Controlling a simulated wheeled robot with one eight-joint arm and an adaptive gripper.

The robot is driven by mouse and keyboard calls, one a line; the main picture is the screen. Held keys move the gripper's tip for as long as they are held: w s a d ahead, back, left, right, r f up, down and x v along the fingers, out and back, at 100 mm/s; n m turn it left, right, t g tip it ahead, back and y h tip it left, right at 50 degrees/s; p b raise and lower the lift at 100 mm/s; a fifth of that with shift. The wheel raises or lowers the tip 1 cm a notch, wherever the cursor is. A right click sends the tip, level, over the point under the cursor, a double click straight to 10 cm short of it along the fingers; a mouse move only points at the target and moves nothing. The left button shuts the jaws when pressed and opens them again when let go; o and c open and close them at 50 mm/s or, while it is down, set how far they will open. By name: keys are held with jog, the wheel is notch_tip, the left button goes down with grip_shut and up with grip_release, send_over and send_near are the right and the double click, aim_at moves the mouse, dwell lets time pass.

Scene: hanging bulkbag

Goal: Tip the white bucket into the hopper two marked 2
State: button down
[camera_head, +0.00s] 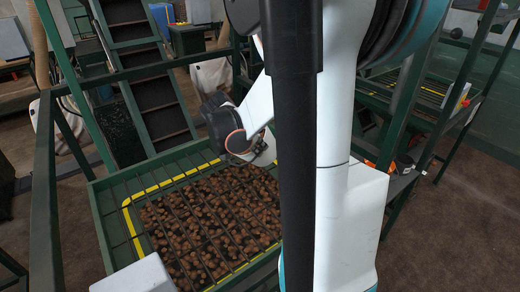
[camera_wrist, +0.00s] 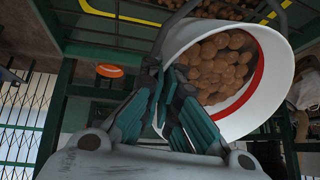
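In the wrist view a white bucket (camera_wrist: 270,88) with a red band inside its rim is tilted, its mouth facing the camera. Many round brown pieces (camera_wrist: 217,60) lie inside it. My gripper (camera_wrist: 168,95) has its dark teal fingers closed together against the bucket's near side, by its dark handle. Whether they grip the rim or the handle is unclear. In the head view a green hopper (camera_head: 112,235) with a yellow line and a bar grate holds brown pieces. No number is readable on it. My arm hides the gripper and most or all of the bucket there.
Green steel posts (camera_head: 45,190) and rails frame the hopper. A dark stair or conveyor (camera_head: 150,85) rises behind it. A white box (camera_head: 135,275) sits at the front left. Another green grated unit (camera_head: 430,95) stands at the right. Open brown floor (camera_head: 450,235) lies at the lower right.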

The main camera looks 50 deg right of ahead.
aim_at(256, 157)
jog(key=shift+w+a+h+b, duration=0.1)
jog(key=shift+a+h+b, duration=0.25)
jog(key=shift+h+b, duration=0.65)
jog(key=shift+w+a+f+g+h+b, duration=0.1)
jog(key=shift+a+f+g+h+b, duration=0.2)
jog(key=shift+h+b, duration=0.5)
jog(key=shift+w+a+f+g+h+b, duration=0.15)
jog(key=shift+a+g+h+b, duration=0.1)
jog(key=shift+h+b, duration=0.55)
jog(key=shift+a+f+n+g+h+b, duration=0.15)
jog(key=shift+a+f+h+b, duration=0.3)
jog(key=shift+b, duration=1.15)
jog(key=shift+a+f+n+g+h+b, duration=0.2)
jog(key=shift+f+h+b, duration=0.4)
jog(key=shift+b, duration=1)
jog(key=shift+w+a+f+h+b, duration=0.15)
jog(key=shift+a+f+h+b, duration=0.5)
jog(key=shift+b, duration=1.25)
jog(key=shift+w+a+f+h+b, duration=0.25)
jog(key=shift+f+h+b, duration=0.55)
jog(key=shift+b, duration=1.05)
jog(key=shift+a+r+h+b, duration=0.1)
jog(key=shift+a+h+b, duration=0.15)
jog(key=shift+h+b, duration=0.35)
jog(key=shift+r, duration=0.15)
